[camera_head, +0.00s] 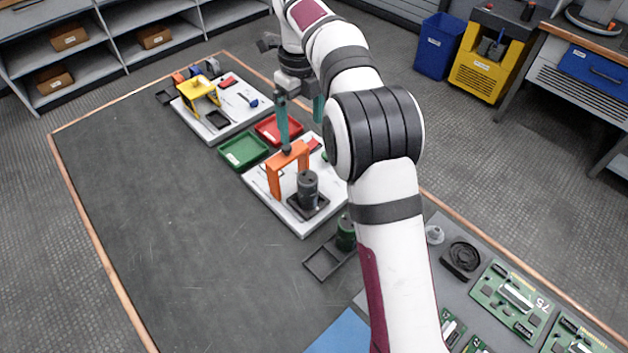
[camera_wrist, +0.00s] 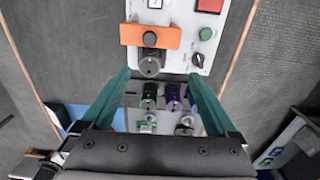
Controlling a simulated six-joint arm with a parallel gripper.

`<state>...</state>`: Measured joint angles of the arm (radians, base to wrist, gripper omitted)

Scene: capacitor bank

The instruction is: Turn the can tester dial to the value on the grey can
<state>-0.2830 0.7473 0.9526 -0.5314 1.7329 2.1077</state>
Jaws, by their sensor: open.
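The can tester is a white panel (camera_head: 262,190) with an orange bridge (camera_head: 288,163). The grey can (camera_head: 308,187) stands upright in a black square holder in front of the bridge; it also shows in the wrist view (camera_wrist: 150,66). I cannot read a value on it. The black tester dial (camera_wrist: 197,60) is right of the can in the wrist view, below a green button (camera_wrist: 206,33); my arm hides the dial in the head view. My gripper (camera_head: 300,112) is open and empty above the tester, its teal fingers spread apart, also in the wrist view (camera_wrist: 158,80).
A green tray (camera_head: 243,150) and a red tray (camera_head: 278,128) lie behind the tester. A yellow-framed station (camera_head: 200,92) is farther back. A green can (camera_head: 346,236) and circuit boards (camera_head: 510,295) are nearer. The dark table's left side is clear.

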